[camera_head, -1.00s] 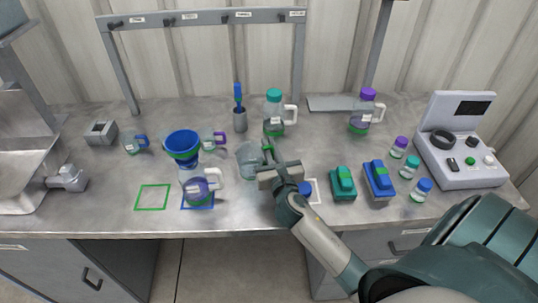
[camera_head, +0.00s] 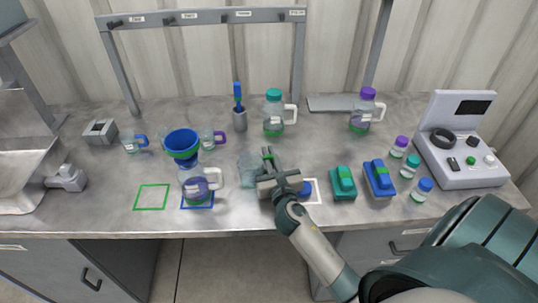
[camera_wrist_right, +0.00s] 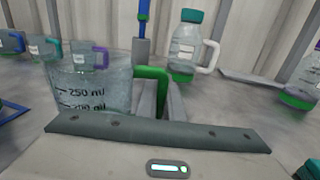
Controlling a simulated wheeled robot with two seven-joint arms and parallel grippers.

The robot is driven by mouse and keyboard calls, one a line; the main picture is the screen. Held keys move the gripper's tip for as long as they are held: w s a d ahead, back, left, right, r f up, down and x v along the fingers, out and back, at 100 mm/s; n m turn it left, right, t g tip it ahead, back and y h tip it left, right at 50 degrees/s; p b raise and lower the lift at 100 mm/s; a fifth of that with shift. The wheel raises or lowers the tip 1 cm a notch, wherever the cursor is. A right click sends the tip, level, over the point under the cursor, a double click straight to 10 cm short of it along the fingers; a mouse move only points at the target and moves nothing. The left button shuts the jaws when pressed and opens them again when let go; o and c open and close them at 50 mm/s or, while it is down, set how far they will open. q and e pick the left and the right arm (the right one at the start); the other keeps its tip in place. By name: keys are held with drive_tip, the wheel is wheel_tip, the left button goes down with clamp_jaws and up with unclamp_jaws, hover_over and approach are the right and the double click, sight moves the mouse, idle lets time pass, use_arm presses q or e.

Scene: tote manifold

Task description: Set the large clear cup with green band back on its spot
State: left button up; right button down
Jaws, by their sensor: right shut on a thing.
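The large clear cup (camera_head: 250,168) with a green handle stands out left of my right gripper (camera_head: 268,160) in the head view. In the right wrist view the cup (camera_wrist_right: 92,88) shows dark volume marks at left, and its green handle (camera_wrist_right: 150,73) runs between the fingers. My right gripper is shut on that handle. The cup is near the middle of the bench; its base is hidden in the wrist view, and I cannot tell whether it touches the bench. My left gripper is not in view.
A green outline (camera_head: 151,197) is empty at front left. A white outline (camera_head: 315,190) lies right of my gripper. Green (camera_head: 343,183) and blue (camera_head: 379,180) blocks stand further right.

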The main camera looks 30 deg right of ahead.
sight(257, 168)
drive_tip(key=shift+f, duration=0.15)
drive_tip(key=c, duration=1.9)
unclamp_jaws()
drive_tip(key=b+v, duration=0.2)
drive_tip(key=v, duration=0.9)
drive_tip(key=shift+a, duration=0.1)
drive_tip(key=shift+s+a, duration=0.15)
drive_tip(key=shift+s, duration=0.3)
